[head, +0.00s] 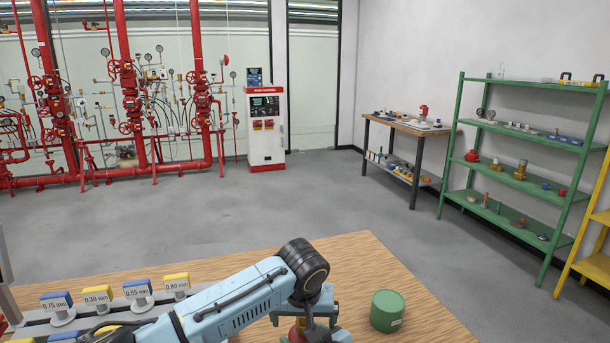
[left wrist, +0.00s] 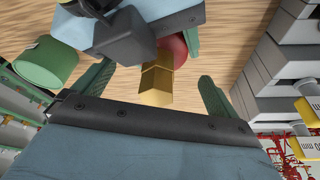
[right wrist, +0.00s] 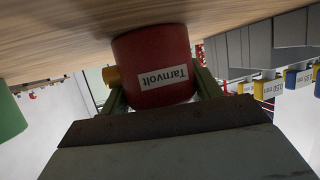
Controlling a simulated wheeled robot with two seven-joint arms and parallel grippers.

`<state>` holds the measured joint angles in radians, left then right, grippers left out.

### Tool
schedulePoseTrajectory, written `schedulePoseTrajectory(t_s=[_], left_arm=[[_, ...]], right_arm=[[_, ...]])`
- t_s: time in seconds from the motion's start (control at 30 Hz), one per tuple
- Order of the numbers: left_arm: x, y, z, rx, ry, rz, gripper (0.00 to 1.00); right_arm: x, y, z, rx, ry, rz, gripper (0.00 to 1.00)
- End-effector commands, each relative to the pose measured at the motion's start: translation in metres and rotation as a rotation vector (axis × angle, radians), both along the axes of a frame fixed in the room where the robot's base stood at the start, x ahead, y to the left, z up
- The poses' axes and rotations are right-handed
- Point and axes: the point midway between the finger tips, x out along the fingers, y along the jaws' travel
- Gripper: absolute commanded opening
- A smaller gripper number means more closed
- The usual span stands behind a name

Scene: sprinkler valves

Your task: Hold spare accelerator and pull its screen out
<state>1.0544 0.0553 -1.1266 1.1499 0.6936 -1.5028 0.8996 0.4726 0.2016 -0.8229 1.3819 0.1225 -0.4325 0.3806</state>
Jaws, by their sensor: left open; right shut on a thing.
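The accelerator is a red cylinder (right wrist: 152,62) with a white "Tarnvolt" label in the right wrist view. My right gripper (right wrist: 160,88) is shut on it, a finger on each side. A brass-coloured angular fitting (right wrist: 111,76) sticks out of its side. In the left wrist view the brass fitting (left wrist: 156,85) lies between the spread green fingers of my open left gripper (left wrist: 154,78), with a gap on both sides. The red body (left wrist: 174,52) shows behind it, partly hidden by the other gripper. I cannot tell a separate screen. In the head view my arm covers most of the red body (head: 298,329).
A green labelled can (head: 387,311) stands on the wooden table (head: 405,275) to the right. At the left a grey rack (head: 120,305) holds several blue and yellow tagged pieces marked in mm. Shelves, a workbench and red piping stand far back. The table's far right is clear.

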Motion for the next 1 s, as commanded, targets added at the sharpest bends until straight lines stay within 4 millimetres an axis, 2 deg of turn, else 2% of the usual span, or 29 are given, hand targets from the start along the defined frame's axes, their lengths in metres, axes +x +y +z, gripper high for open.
schedulePoseTrajectory(t_s=[0.27, 0.47, 0.6, 0.8, 1.0], left_arm=[[-0.002, -0.004, -0.001, -0.005, 0.003, -0.008, 1.00], [-0.001, -0.004, 0.008, -0.006, 0.026, 0.016, 0.73], [0.002, -0.004, 0.033, -0.013, 0.098, 0.092, 0.55], [0.003, -0.002, 0.081, -0.027, 0.216, 0.237, 0.55], [0.000, -0.002, 0.113, -0.041, 0.287, 0.327, 0.55]], right_arm=[[-0.001, 0.001, 0.000, -0.002, 0.000, 0.002, 0.36], [0.000, 0.001, 0.000, -0.002, 0.000, 0.002, 0.36], [0.000, 0.000, 0.000, -0.001, 0.000, 0.000, 0.36], [0.000, 0.000, 0.000, -0.001, 0.000, 0.000, 0.36], [0.000, 0.000, 0.000, -0.002, 0.000, -0.001, 0.36]])
